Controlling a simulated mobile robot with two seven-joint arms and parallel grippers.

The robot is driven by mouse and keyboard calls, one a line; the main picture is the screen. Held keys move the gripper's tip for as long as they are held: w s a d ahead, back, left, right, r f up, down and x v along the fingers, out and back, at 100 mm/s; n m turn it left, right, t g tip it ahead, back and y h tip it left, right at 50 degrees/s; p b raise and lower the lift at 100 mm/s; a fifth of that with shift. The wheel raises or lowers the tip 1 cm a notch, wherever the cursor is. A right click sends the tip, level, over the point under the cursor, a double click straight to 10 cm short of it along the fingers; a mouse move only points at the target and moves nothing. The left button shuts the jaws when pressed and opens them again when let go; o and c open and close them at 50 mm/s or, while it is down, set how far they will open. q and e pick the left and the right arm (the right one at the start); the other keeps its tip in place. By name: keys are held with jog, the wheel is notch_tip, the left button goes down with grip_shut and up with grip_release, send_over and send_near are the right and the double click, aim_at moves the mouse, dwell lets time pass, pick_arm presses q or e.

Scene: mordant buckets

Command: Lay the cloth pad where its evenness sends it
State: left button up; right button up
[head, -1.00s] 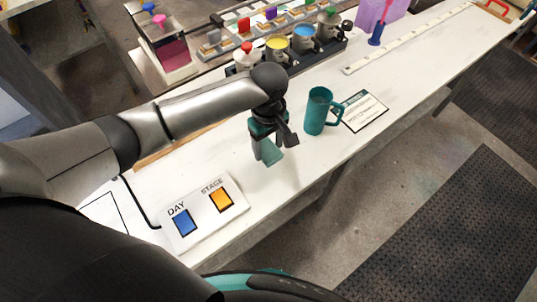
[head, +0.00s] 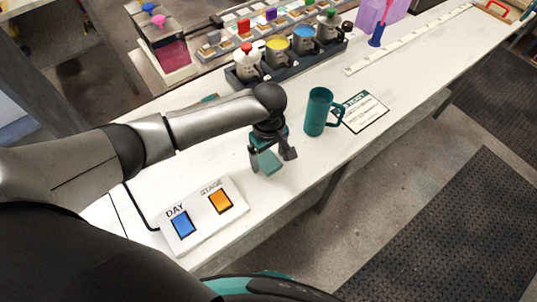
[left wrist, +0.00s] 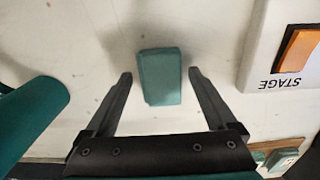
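A teal cloth pad (head: 268,162), thick and block-like, shows below my left gripper (head: 271,158) on the white bench. In the left wrist view the pad (left wrist: 160,77) lies between the two dark fingers (left wrist: 160,78), with a gap on each side. My left gripper is open, and I cannot tell whether the pad rests flat on the bench. A white panel (head: 241,206) to the lower left has a blue DAY patch (head: 182,223) and an orange STAGE patch (head: 220,201). My right gripper is out of view.
A teal mug (head: 317,112) stands right of the gripper, beside a printed card (head: 366,112). Several buckets with coloured tops stand in a dark rack (head: 290,68) behind. A long white strip (head: 410,40) lies farther right.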

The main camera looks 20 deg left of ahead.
aim_at(269, 159)
pick_arm(q)
notch_tip(269, 159, up, 12)
jog(key=shift+r+p, duration=0.2)
jog(key=shift+p, duration=0.8)
